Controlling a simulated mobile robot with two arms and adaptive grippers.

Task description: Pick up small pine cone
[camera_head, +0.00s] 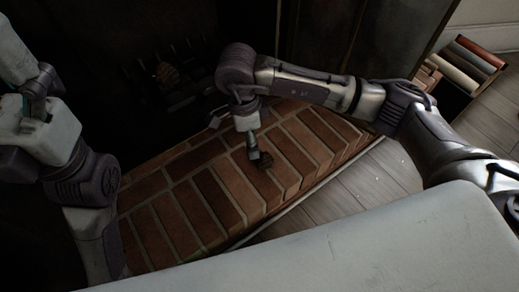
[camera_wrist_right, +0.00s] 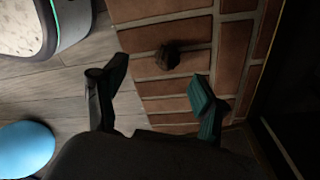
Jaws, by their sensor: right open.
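A small dark brown pine cone (camera_wrist_right: 167,56) lies on the brick hearth (camera_wrist_right: 190,33) in the right wrist view. It lies just beyond my open right gripper (camera_wrist_right: 158,76), ahead of the gap between the fingers, with nothing held. In the head view the right gripper (camera_head: 257,158) hangs low over the hearth (camera_head: 205,195). A dark patch (camera_head: 266,160) beside its tip appears to be the pine cone, partly hidden by the gripper. My left arm stands at the left of the head view, but its gripper does not show.
A dim grate (camera_head: 185,90) with a brownish lump (camera_head: 167,73) is in the dark fireplace behind the hearth. Rolled items in a rack (camera_head: 466,62) stand at the upper right. Wood floor (camera_head: 375,185) borders the hearth. A blue round object (camera_wrist_right: 25,148) shows at lower left.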

